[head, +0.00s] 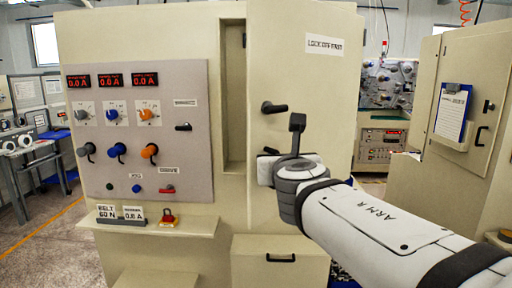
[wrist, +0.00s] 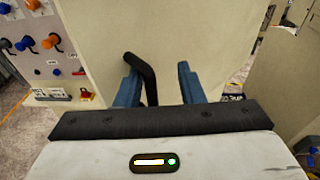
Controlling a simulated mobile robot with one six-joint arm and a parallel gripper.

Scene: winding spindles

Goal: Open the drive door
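The drive door (head: 318,85) is a cream panel labelled "LOCK-OFF FIRST". A tall narrow recess shows along its left edge; I cannot tell for sure whether the door is ajar. Its black lever handle (head: 273,107) sticks out on the left side. My gripper (head: 284,148) is just below and right of the handle in the head view. In the wrist view my gripper (wrist: 158,80) is open, with two blue fingers. The bent black handle (wrist: 142,72) lies between them in that picture, nearer the left finger. Whether it touches is unclear.
A grey control panel (head: 140,130) with red displays and knobs is at the left. A low drawer (head: 280,262) is below the door. Another cabinet (head: 470,110) with a clipboard stands at the right.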

